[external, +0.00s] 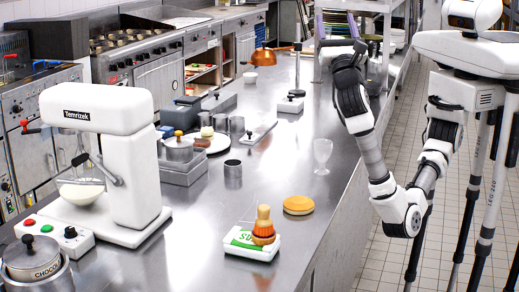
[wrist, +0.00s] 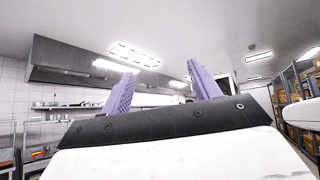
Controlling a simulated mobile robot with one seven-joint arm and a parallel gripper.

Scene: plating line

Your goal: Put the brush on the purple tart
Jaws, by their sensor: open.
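A squat object with a tan, handle-like top and an orange lower part (external: 263,225) stands upright on a white scale with a green face (external: 251,246); it may be the brush. A round, flat, orange-yellow tart-like disc (external: 298,205) lies on the counter just behind and right of it. I see no clearly purple tart. My gripper (wrist: 160,70) shows two purple fingers spread apart, with nothing between them, pointing up toward the ceiling.
A clear glass goblet (external: 322,155) and a metal cup (external: 233,169) stand on the steel counter (external: 215,215). A white mixer (external: 130,150) fills the left side. Metal trays and containers (external: 190,165) stand behind it. The counter around the disc is mostly clear.

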